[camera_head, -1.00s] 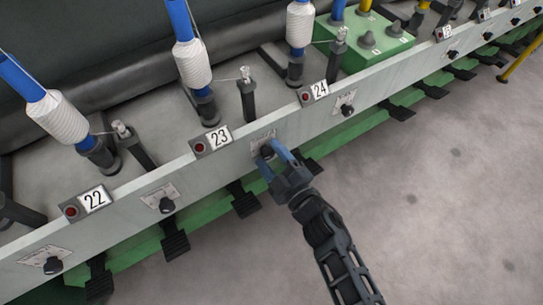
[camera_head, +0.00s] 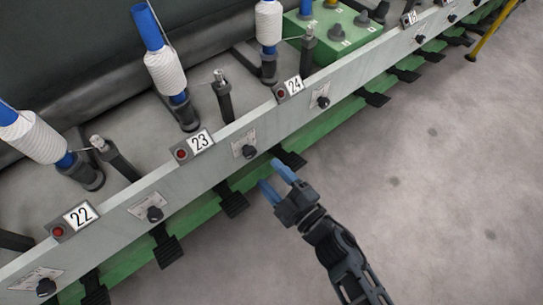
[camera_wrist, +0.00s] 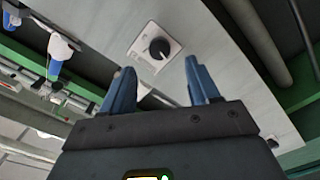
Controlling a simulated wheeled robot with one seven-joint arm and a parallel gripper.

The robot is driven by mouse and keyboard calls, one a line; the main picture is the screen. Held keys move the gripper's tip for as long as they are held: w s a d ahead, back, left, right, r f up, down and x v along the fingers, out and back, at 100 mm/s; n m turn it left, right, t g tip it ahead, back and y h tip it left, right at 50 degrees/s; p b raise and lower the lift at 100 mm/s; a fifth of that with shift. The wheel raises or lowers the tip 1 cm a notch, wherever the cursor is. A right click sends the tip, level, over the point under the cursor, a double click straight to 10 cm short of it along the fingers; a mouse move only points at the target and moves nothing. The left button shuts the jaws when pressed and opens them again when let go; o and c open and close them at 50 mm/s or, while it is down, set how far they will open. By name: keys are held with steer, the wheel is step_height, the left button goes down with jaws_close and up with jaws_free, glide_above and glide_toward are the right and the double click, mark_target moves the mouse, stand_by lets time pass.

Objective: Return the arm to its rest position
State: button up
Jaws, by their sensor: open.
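My gripper (camera_head: 276,180) is open and empty, its two blue fingers spread apart. In the head view it hangs in front of the spinning frame's pale rail, below and to the right of a black knob (camera_head: 249,152) on a white plate, clear of it. In the wrist view my gripper (camera_wrist: 157,88) points up toward a black knob (camera_wrist: 159,48) with a white pointer line on a square plate. A gap shows between the fingertips and the knob.
The pale rail (camera_head: 225,140) carries labels 22 (camera_head: 80,215), 23 (camera_head: 200,142) and 24 (camera_head: 294,86), with several knobs. Black pedals (camera_head: 233,203) stick out below the rail. White bobbins (camera_head: 166,74) stand behind it. The grey floor (camera_head: 430,190) at right is free.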

steer(key=s+d+r+m+h+p, duration=0.2)
steer(key=s+d+r+m+h, duration=0.15)
steer(key=s+d+r, duration=0.35)
steer(key=s+d+r+m+t+h+p, duration=0.1)
steer(key=s+d+r+m+h+p, duration=0.15)
steer(key=s+r+m, duration=0.45)
steer(key=s+d+r+m+h+p, duration=0.2)
steer(key=s+d+r+p, duration=0.15)
steer(key=s+d, duration=0.45)
steer(key=s+r+m+g+h+p, duration=0.1)
steer(key=s+r+m, duration=0.3)
steer(key=s+r, duration=0.5)
step_height(320, 180, up, 4)
steer(key=shift+d+f+h+p, duration=0.2)
steer(key=shift+d+h+p, duration=0.2)
steer(key=shift+d+h, duration=0.1)
steer(key=shift+m, duration=0.25)
